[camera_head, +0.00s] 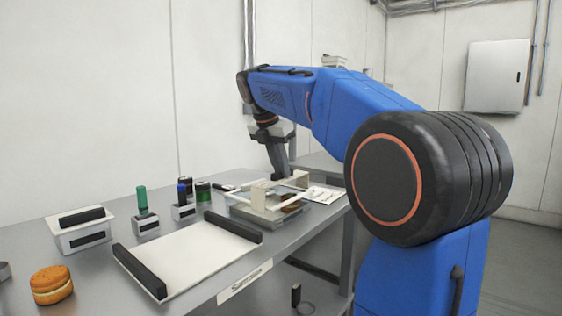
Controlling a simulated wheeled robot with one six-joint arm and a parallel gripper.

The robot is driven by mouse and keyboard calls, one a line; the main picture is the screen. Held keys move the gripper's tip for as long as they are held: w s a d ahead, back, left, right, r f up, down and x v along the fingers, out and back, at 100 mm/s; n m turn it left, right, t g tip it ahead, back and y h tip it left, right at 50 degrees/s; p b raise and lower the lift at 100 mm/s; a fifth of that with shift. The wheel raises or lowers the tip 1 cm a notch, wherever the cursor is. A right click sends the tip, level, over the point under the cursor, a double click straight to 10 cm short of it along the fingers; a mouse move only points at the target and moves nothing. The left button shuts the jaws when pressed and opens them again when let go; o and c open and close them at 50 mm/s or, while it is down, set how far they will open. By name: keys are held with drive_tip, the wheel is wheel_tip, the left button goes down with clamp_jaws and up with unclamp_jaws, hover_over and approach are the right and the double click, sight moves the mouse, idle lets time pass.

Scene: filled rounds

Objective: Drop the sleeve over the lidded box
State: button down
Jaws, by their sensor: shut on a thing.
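A clear, low box (237,209) stands near the right end of the grey table, with a dark brown and green filling showing through its right side. A pale cream sleeve (259,194), seen as a frame with open sides, is at the top of the box. I cannot tell whether it rests on the box or hangs just above it. My gripper (279,177) points down at the sleeve's far side and is shut on it. The fingertips are small and partly hidden, and the box's lid is hard to make out.
A white board (187,259) with two black bars lies left of the box. A white bin with a black handle (83,232), several stamps (144,213) and an orange filled round (52,285) stand further left. A paper (324,195) lies right of the box, near the table edge.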

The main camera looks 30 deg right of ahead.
sight(280, 179)
drive_tip(key=shift+f, duration=2.35)
drive_tip(key=shift+f, duration=0.25)
drive_tip(key=c, duration=1.2)
unclamp_jaws()
drive_tip(key=shift+r, duration=0.1)
drive_tip(key=shift+r, duration=3.4)
